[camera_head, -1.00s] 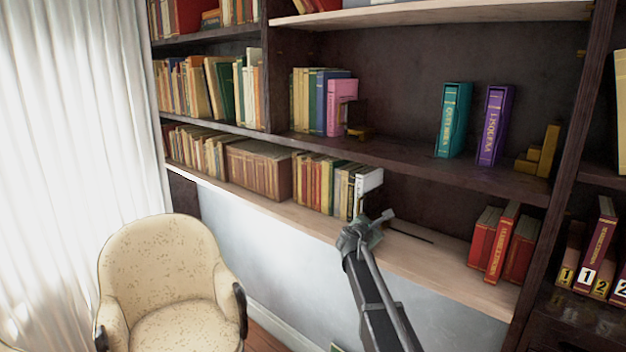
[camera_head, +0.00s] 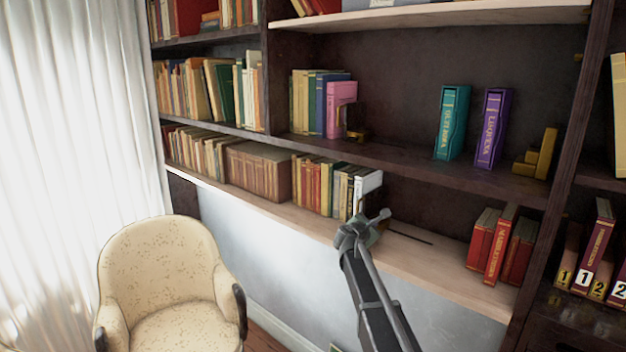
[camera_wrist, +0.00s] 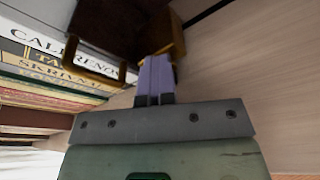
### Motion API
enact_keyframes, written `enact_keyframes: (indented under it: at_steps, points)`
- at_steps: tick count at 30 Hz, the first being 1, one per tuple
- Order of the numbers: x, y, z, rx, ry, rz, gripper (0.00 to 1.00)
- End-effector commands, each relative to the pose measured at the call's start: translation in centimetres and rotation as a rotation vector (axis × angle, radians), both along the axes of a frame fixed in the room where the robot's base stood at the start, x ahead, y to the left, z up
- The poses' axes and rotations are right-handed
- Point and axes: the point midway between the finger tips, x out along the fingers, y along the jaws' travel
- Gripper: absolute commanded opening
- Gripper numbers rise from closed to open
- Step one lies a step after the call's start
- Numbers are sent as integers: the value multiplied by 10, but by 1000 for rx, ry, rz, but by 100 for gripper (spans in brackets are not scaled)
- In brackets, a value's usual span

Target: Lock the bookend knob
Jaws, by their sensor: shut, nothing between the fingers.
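The bookend (camera_wrist: 113,27) is a dark piece with brass parts at the right end of a book row on the lower shelf. In the wrist view a brass block (camera_wrist: 172,38), perhaps the knob, sits at its lower right. My gripper (camera_wrist: 155,62) is shut and empty, with its fingertips right at this block; whether they touch it is unclear. In the head view my gripper (camera_head: 380,216) is at the lower shelf, just right of and below a white book (camera_head: 366,183). My arm and gripper mostly hide the bookend there.
A dark slot (camera_head: 410,237) runs along the pale lower shelf (camera_head: 440,263). Red books (camera_head: 497,247) stand at its right end. The upper shelf holds a teal book (camera_head: 451,123), a purple book (camera_head: 492,130) and brass bookends (camera_head: 538,157). An armchair (camera_head: 160,270) stands lower left.

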Motion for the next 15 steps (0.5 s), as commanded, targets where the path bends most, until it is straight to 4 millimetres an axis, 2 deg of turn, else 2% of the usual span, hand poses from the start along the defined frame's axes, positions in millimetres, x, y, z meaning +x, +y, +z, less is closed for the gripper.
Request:
enact_keyframes:
  at_steps: [4, 8, 11, 15]
  points:
    - [1, -6, 8, -2, -2, -4, 0]
    - [0, -5, 7, -1, -1, -2, 0]
    - [-5, -1, 7, 0, 0, -1, 0]
    - [-20, 11, 6, -1, 0, 0, 0]
